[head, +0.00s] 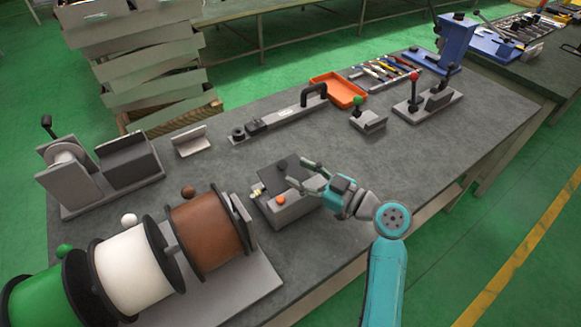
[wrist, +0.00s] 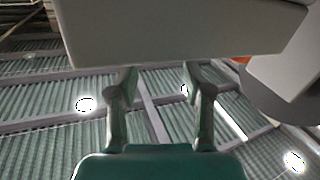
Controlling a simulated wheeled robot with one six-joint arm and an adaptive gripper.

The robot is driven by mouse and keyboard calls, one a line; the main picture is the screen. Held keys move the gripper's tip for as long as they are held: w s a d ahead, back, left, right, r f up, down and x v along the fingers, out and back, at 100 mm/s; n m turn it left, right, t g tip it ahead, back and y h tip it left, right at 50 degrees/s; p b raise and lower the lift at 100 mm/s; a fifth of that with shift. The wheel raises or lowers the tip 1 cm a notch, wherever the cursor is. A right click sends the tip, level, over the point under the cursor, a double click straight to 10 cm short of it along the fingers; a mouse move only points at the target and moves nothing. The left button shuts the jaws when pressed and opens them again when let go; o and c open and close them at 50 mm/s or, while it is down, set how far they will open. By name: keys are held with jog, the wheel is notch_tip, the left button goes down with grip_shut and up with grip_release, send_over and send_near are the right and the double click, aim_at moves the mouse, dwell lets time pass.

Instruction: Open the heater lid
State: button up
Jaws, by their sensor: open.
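The heater (head: 284,205) is a small grey box on the workbench, with a dark top and an orange button on its near side. Its lid (head: 272,178) seems to be the dark flat part on top, and it looks down; my gripper partly hides its right side. My gripper (head: 298,172) is open and empty at the heater's right, its fingers pointing left over the box's right edge. Contact cannot be told. In the wrist view both fingers of my gripper (wrist: 160,78) are apart, their tips close to a large pale grey block that I cannot identify for sure.
Cable spools, including a brown one (head: 205,235), stand at the front left. A long grey fixture with a black handle (head: 313,93) and an orange tray (head: 338,90) lie behind. A red-knobbed lever device (head: 413,98) is at the right. Bare workbench (head: 440,150) lies right of the heater.

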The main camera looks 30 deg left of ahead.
jog(key=d, duration=0.7)
jog(key=shift+s+d, duration=0.2)
jog(key=shift+d, duration=0.15)
jog(key=shift+r, duration=0.1)
